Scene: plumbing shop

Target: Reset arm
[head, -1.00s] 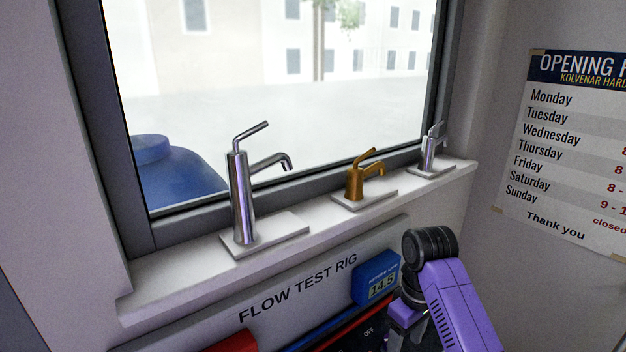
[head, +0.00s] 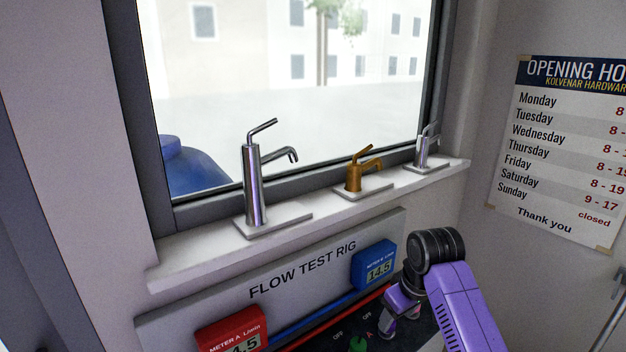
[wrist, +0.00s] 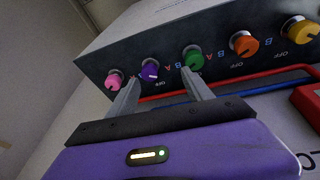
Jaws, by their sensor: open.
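My gripper (wrist: 160,90) shows in the wrist view with its two grey fingers spread apart and nothing between them. Its fingertips point at the row of knobs on the dark panel. The purple knob (wrist: 151,70) appears between the fingertips, and the green knob (wrist: 194,58) is by the right one. I cannot tell whether either finger touches a knob. In the head view my purple arm (head: 459,300) reaches in at the lower right, in front of the flow test rig (head: 300,270); the fingers cannot be made out there.
Pink (wrist: 114,81), orange (wrist: 243,43) and yellow (wrist: 301,29) knobs share the panel. Red meter A (head: 232,334) and blue meter B (head: 375,265) are on the rig. Three taps stand on the sill above: tall chrome (head: 255,185), brass (head: 355,175) and small chrome (head: 424,155).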

